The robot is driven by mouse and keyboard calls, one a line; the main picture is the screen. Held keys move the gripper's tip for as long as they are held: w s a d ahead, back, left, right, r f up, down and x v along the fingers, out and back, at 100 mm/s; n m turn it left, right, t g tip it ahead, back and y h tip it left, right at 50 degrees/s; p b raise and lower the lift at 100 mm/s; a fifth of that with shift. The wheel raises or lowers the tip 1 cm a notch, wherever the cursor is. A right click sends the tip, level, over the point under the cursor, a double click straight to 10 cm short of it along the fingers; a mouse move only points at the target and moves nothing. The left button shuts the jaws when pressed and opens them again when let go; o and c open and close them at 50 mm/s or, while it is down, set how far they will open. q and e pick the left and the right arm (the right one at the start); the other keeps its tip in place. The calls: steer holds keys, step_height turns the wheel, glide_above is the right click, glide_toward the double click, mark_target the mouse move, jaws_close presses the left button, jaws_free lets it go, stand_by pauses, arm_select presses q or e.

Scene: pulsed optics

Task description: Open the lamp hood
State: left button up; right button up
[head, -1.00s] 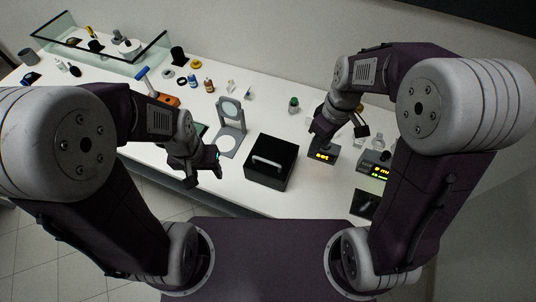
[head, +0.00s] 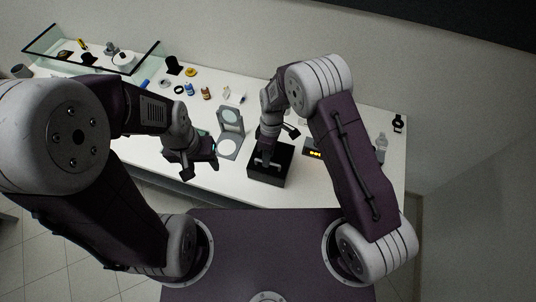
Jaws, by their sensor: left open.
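The lamp hood appears to be the black box (head: 268,181) at the front of the white table, with a pale bar handle (head: 262,162) on its top. The lid looks shut. My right gripper (head: 268,156) points down over the box, right at the handle, and hides part of it. Whether its fingers touch or grip the handle cannot be told. My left gripper (head: 200,169) is open and empty, left of the box near the table's front edge.
A device with a lit orange display (head: 313,153) is just right of the box. Small bottles (head: 206,94) and a glass-walled tank (head: 150,58) are further back.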

steer(key=shift+d+f, duration=0.2)
steer(key=shift+f, duration=0.4)
steer(key=shift+a, duration=0.1)
jaws_close()
stand_by(0.9)
